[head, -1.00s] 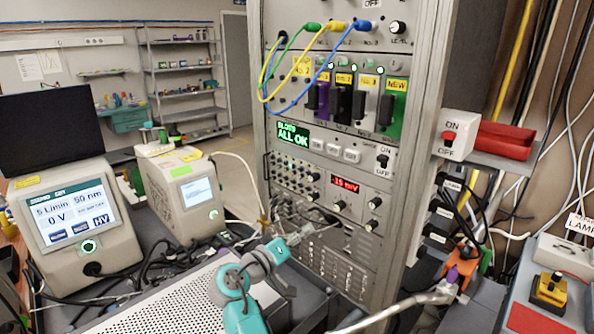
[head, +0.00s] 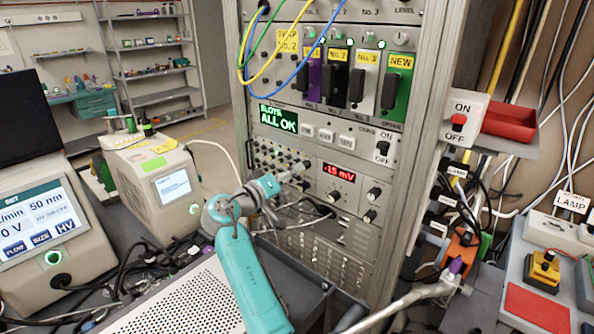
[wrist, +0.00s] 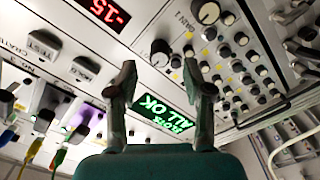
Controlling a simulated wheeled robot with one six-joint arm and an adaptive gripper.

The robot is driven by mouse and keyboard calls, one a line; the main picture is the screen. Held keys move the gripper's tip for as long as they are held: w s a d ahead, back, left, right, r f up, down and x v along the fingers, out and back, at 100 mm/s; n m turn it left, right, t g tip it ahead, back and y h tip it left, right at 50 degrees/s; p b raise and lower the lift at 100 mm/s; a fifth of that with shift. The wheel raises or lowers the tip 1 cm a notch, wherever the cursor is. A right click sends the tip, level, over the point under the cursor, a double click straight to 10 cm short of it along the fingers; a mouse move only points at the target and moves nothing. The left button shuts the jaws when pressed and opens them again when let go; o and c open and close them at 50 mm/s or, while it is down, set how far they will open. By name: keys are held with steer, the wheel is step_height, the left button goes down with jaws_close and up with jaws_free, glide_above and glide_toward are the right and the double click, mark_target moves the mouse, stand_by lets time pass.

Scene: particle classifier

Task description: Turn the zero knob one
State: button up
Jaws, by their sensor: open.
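The instrument panel (head: 350,202) in the rack has a red -1.5 mV display (head: 339,173) and several dark knobs. I cannot read which one is marked zero. One knob (head: 334,196) sits just below the display, and two more are at its right. My gripper (head: 300,170) is in front of the panel's left part, close to it, hiding some small knobs. In the wrist view my gripper (wrist: 160,70) is open and empty, its two fingers apart. A black knob (wrist: 160,52) shows between the fingertips; I cannot tell whether they touch it.
Above are a green ALL OK display (head: 278,119), test buttons and colored modules with cables (head: 262,60). An ON/OFF switch box (head: 462,120) and red tray (head: 508,124) are at the right. A perforated metal box (head: 180,300) lies below my arm.

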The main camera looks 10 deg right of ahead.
steer(key=shift+x, duration=1.4)
jaws_close()
steer(key=m, duration=1.1)
steer(key=shift+m, duration=0.3)
